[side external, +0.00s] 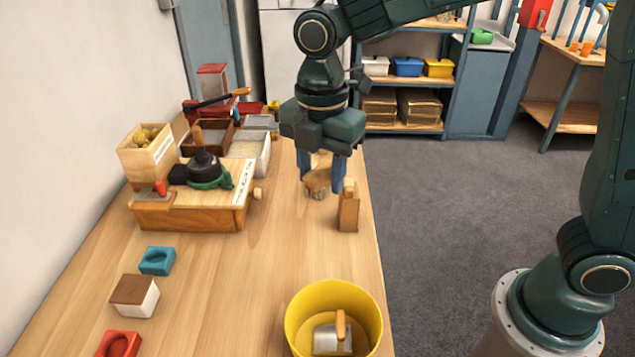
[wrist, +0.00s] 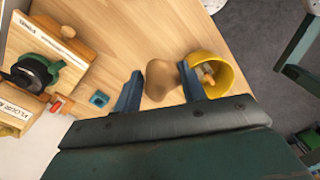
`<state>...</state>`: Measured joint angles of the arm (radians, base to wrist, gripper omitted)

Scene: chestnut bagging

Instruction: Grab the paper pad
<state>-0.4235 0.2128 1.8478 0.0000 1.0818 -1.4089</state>
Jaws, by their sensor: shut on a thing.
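A brown, rounded, papery lump (side external: 317,182), which looks like the paper pad, is between the two blue fingers of my gripper (side external: 321,185). In the wrist view the brown lump (wrist: 160,78) sits between the fingertips of my gripper (wrist: 160,90). My gripper is shut on it. The fingers hide its sides, and I cannot tell whether its underside touches the table.
A wooden block with a peg (side external: 348,212) stands just right of my gripper, near the table edge. A yellow bucket (side external: 300,318) holding a metal scoop (side external: 333,338) stands in front. A wooden box (side external: 190,215) with a black-and-green tool is at left. The table's middle is clear.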

